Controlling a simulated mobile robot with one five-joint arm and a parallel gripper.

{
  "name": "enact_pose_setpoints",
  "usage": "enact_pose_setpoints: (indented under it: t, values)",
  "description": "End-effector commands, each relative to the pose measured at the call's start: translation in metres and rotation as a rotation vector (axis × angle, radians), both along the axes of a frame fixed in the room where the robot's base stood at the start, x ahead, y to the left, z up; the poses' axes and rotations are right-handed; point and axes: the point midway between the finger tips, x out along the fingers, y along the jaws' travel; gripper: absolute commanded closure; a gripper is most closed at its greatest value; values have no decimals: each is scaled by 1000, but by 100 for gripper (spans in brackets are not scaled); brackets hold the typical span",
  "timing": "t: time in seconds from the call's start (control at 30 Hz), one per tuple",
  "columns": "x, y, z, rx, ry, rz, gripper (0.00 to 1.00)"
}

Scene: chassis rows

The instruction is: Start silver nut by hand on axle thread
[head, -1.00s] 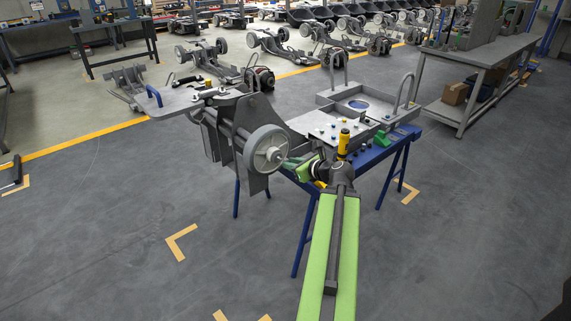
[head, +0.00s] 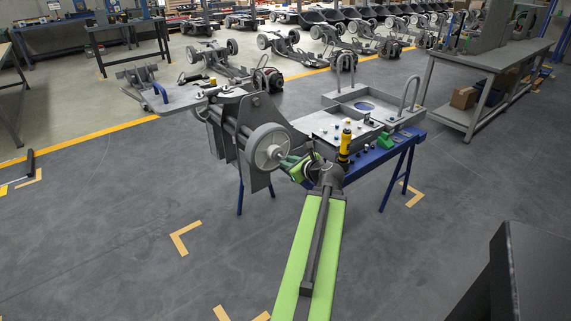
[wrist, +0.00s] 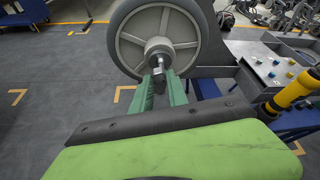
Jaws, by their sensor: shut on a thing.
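The wheel (head: 266,148), grey with a dark rim, is mounted on the side of the chassis assembly (head: 234,112). In the wrist view the wheel (wrist: 128,48) fills the top middle, its round hub at the axle facing me. My gripper (wrist: 161,80) has its green fingers closed around a small silver nut (wrist: 160,63) right in front of the hub. I cannot tell whether the nut touches the axle thread, which is hidden behind it. In the head view my gripper (head: 287,161) is close to the wheel's right side, and the nut is too small to make out.
A blue-legged stand (head: 386,159) carries a grey tray with small knobs. A yellow and black tool (head: 345,141) stands upright near my arm. A dark panel (head: 510,275) is at the lower right. The floor in front of the wheel is open.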

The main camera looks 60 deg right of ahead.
Motion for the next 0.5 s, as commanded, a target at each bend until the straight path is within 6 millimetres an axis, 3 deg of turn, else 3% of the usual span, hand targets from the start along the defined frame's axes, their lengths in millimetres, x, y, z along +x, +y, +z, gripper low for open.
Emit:
enact_pose_setpoints:
  t: [0.5]
  values:
    - [-12, -10, 0, 1, -1, -13, 100]
